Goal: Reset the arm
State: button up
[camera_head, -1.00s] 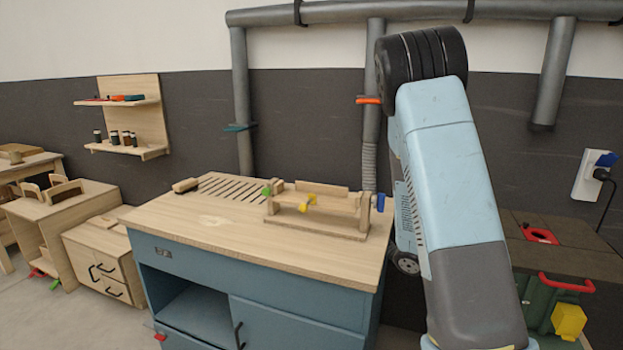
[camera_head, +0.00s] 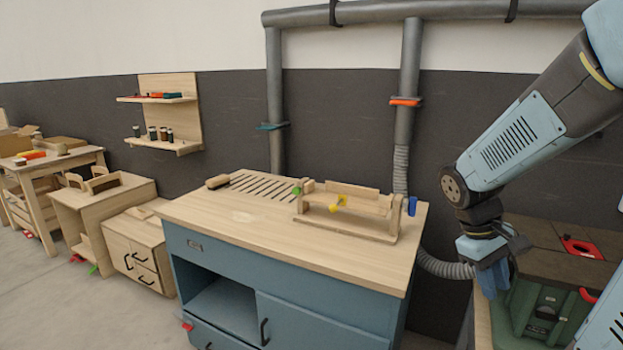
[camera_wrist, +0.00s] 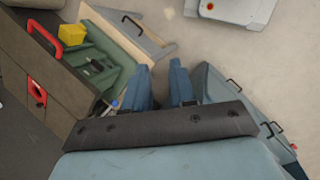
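My arm reaches in from the upper right of the head view and bends downward. My gripper (camera_head: 492,280) hangs at its end, pointing down, right of the blue workbench (camera_head: 300,243) and in front of the green unit (camera_head: 545,310). In the wrist view my gripper (camera_wrist: 162,70) shows two blue fingers with a clear gap between them. It is open and empty.
The workbench carries a wooden jig (camera_head: 345,210) with green, yellow and blue parts. A grey hose (camera_head: 445,268) runs between bench and gripper. A yellow block (camera_wrist: 73,34) and red handle (camera_wrist: 45,38) show beside the green case. Floor lies beyond the fingertips.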

jog(key=s+a+r+m+t+y, duration=0.3)
jog(key=a+r+t, duration=0.4)
jog(key=a+r, duration=0.4)
jog(key=shift+s+a+r+m+t+y, duration=0.25)
jog(key=shift+s+r+m+y, duration=0.2)
jog(key=shift+s+r, duration=0.35)
jog(key=shift+f, duration=0.1)
